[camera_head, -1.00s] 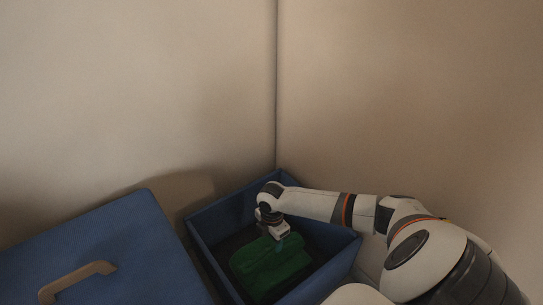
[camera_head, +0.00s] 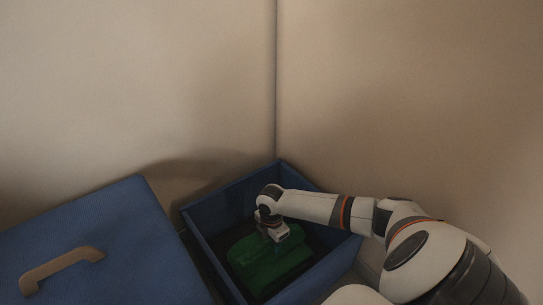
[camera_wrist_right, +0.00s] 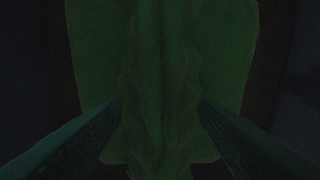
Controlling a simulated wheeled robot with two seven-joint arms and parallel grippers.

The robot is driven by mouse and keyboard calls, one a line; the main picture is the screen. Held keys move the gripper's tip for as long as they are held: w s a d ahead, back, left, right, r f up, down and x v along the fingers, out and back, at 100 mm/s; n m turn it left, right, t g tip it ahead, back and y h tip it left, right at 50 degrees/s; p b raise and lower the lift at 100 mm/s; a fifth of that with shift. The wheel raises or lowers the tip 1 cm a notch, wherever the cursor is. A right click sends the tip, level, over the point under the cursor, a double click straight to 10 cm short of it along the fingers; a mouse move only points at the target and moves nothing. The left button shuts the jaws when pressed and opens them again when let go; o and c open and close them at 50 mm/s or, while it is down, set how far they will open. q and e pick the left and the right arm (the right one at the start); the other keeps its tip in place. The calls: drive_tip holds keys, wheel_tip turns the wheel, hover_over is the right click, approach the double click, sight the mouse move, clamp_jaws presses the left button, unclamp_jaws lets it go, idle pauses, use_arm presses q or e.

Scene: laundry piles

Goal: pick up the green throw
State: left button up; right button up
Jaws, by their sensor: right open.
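The green throw (camera_head: 268,262) lies bunched on the floor of an open blue bin (camera_head: 198,226). My right gripper (camera_head: 277,238) reaches down into the bin over the throw's upper part. In the right wrist view the throw (camera_wrist_right: 160,60) fills the middle, with a raised ridge running between the two fingers. The right gripper (camera_wrist_right: 160,115) is open, with one finger on each side of that ridge. The view is dark, and I cannot tell whether the fingers touch the cloth. My left gripper is not in view.
A blue lid (camera_head: 100,240) with a tan handle (camera_head: 62,268) stands left of the bin. Walls meet in a corner close behind the bin. The bin's walls surround the gripper closely.

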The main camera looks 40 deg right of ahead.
clamp_jaws()
drive_tip(key=shift+r, duration=0.15)
